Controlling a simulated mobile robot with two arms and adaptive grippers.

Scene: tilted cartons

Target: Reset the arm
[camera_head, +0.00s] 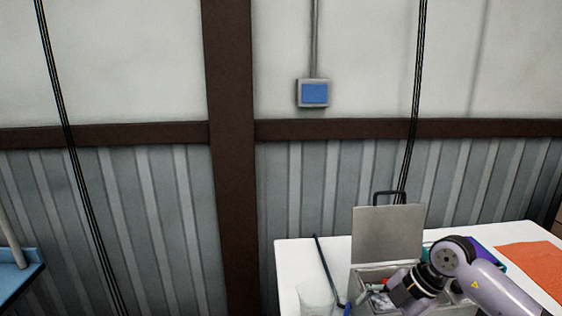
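My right arm (490,287) comes in from the lower right, over a white table (292,262). Its wrist is bent down beside an open grey toolbox (387,234) whose lid stands upright. The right gripper's fingers cannot be made out; the wrist end overlaps the box's contents. My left arm and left gripper are not in view.
A clear cup (316,297) stands at the table's front left, with a dark thin rod (327,268) beside it. An orange mat (535,264) lies at the right. A purple item (487,250) sits behind my arm. A blue surface (20,275) is at the far left.

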